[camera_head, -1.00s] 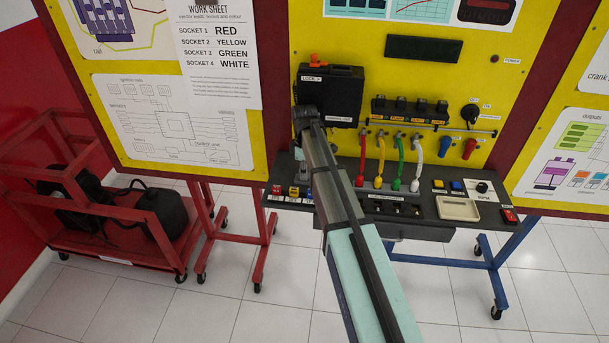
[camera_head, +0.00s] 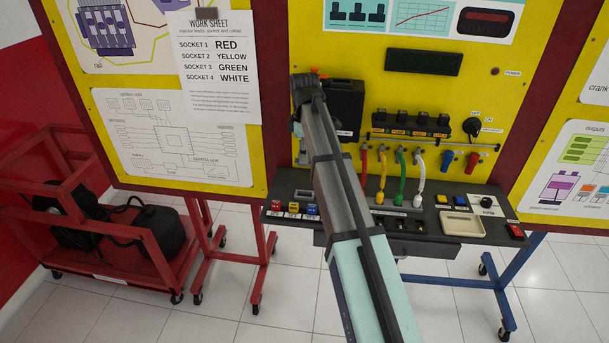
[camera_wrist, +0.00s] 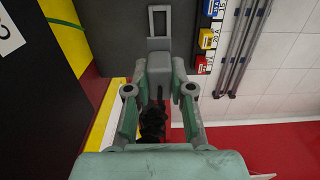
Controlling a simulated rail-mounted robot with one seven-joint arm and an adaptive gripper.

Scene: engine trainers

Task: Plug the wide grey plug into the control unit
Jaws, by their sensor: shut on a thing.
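The grey plug (camera_wrist: 159,72) is held between the two fingers of my gripper (camera_wrist: 160,88), with a grey open frame on its far end and a dark cable behind it. The control unit (camera_head: 346,106) is a black box on the yellow board, partly hidden by my arm in the head view. A large dark surface with a white label, seemingly the control unit (camera_wrist: 35,115), fills the left of the wrist view. The plug is apart from it.
Red, yellow, green and white leads (camera_head: 401,175) hang to the right. A red cart (camera_head: 115,250) with black items stands at lower left. A work sheet (camera_head: 215,65) is on the board.

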